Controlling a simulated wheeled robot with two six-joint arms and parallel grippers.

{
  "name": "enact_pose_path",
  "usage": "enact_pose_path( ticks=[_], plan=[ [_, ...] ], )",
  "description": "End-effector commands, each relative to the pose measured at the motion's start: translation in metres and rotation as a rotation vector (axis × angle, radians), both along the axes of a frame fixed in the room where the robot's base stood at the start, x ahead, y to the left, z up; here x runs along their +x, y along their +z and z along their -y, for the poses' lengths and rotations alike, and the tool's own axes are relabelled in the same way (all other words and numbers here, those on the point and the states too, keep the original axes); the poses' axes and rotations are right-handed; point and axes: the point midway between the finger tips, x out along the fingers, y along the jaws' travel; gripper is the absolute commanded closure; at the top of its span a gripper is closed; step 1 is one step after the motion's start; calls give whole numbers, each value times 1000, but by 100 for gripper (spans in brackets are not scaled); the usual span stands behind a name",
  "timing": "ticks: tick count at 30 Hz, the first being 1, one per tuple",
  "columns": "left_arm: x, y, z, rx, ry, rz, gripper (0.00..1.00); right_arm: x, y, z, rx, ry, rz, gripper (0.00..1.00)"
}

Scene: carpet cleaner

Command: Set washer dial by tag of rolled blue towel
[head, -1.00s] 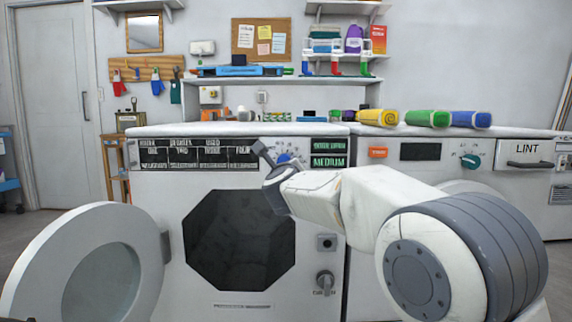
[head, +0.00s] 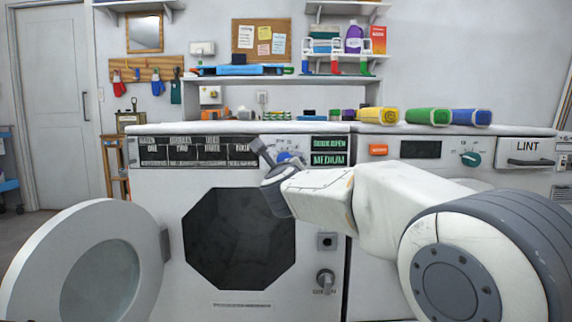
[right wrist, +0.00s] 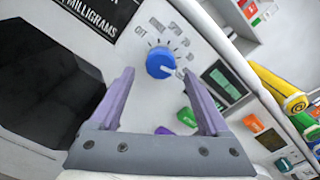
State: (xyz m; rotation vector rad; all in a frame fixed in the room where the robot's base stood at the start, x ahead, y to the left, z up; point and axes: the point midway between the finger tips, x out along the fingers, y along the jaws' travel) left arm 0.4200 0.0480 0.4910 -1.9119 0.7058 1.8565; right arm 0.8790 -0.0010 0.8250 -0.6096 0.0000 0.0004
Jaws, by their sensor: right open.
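The washer (head: 170,215) stands in the middle of the head view. Its blue dial (head: 284,157) is partly hidden by my right gripper (head: 268,158). In the right wrist view the dial (right wrist: 160,62) sits beyond and between the fingertips of my open, empty right gripper (right wrist: 160,80), apparently apart from them. The dial's white pointer aims right and slightly down, away from the OFF mark. The washer display (head: 329,159) reads MEDIUM. The rolled blue towel (head: 466,118) lies on top of the right-hand machine; its tag is too small to read. My left gripper is out of view.
Rolled yellow (head: 368,116) and green (head: 422,117) towels lie left of the blue one. The washer's round door (head: 35,270) hangs open at the left. The right-hand machine (head: 400,172) has a teal dial (head: 470,159) and an orange button (head: 378,150).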

Motion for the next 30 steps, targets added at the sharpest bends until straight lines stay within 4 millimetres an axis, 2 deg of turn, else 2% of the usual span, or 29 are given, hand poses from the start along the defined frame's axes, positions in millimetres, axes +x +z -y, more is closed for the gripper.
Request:
enact_pose_path(
  ticks=[21, 30],
  plan=[
    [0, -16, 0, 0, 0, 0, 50, -57, 0, 0, 0, 1, 1, 20],
    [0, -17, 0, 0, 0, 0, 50, -63, 0, 0, 0, 0, 0, 20]
  ],
)
